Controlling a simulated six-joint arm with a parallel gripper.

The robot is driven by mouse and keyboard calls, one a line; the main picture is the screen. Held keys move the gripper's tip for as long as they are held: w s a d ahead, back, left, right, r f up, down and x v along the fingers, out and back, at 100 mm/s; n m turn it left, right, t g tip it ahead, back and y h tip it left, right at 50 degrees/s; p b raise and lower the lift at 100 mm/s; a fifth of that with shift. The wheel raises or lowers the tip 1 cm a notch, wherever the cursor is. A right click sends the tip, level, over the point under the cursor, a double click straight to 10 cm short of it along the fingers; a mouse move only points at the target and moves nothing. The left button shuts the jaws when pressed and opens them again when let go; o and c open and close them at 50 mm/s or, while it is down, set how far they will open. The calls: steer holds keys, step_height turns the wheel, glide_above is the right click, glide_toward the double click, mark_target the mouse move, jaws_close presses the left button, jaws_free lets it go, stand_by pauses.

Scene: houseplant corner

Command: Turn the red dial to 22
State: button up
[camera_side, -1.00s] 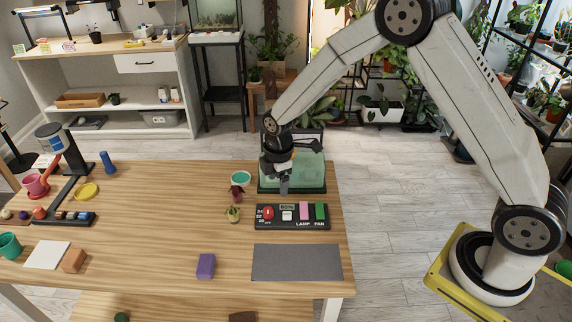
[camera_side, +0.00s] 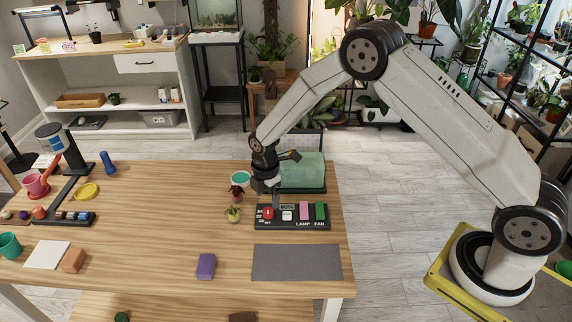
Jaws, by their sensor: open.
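The red dial (camera_side: 268,214) sits at the left end of a black control panel (camera_side: 292,225) on the table. Small white numbers stand to its left, one of them apparently 22; where the dial points is too small to tell. A small display (camera_side: 287,208) on the panel appears to read 80%. I cannot tell whether a finger touches the panel. No object shows in the jaws.
The panel also bears a white switch (camera_side: 287,215), a pink block (camera_side: 304,211) and a green block (camera_side: 320,211). A green translucent box (camera_side: 303,172) stands behind. A grey mat (camera_side: 297,262) lies in front.

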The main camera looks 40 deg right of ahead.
mark_target(268, 210)
steer(key=shift+f, duration=2.7)
jaws_close()
